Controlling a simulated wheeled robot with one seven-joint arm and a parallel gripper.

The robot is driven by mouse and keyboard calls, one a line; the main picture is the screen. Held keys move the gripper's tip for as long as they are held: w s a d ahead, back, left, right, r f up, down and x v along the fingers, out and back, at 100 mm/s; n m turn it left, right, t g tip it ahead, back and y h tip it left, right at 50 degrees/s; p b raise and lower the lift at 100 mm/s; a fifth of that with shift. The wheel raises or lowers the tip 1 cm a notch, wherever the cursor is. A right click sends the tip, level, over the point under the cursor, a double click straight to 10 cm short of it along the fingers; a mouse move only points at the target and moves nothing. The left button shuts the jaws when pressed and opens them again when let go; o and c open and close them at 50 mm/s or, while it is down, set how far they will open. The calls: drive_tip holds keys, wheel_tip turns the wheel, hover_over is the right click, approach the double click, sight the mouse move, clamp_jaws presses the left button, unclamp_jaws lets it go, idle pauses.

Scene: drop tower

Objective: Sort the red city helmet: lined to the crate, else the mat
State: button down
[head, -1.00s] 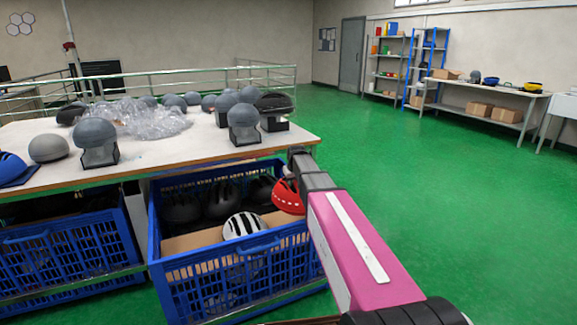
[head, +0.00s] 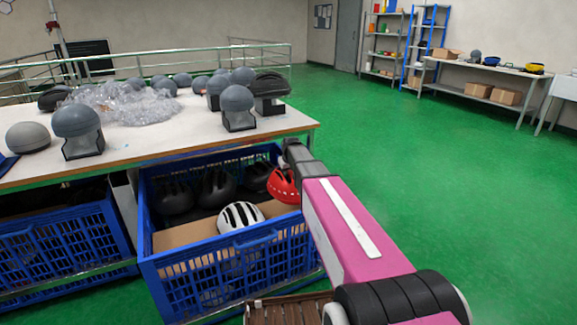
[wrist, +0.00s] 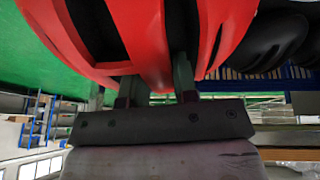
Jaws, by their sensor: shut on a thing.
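My gripper (head: 292,168) is shut on the red helmet (head: 283,186). In the head view the helmet hangs at the right rear part of a blue crate (head: 225,262), and I cannot tell whether it touches anything there. In the wrist view both fingers grip the edge of the red helmet (wrist: 100,40), whose shell has wide dark openings. Its inside is not clearly shown, so I cannot tell whether it has a lining. The crate holds a white helmet (head: 240,216) with black vents and several black helmets (head: 216,188). I make out no mat.
A table (head: 160,145) behind the crate bears grey domes on stands (head: 238,105) and clear plastic wrap (head: 125,103). A second blue crate (head: 65,245) stands at left. A brown slatted thing (head: 285,310) lies at the bottom. Green floor at right is open.

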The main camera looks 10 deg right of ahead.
wheel_tip(320, 180, down, 13)
idle(0.8)
drive_tip(key=shift+f, duration=0.55)
idle(0.6)
drive_tip(key=c, duration=0.8)
unclamp_jaws()
drive_tip(key=c, duration=0.3)
drive_tip(key=shift+r, duration=0.2)
drive_tip(key=shift+r, duration=3.8)
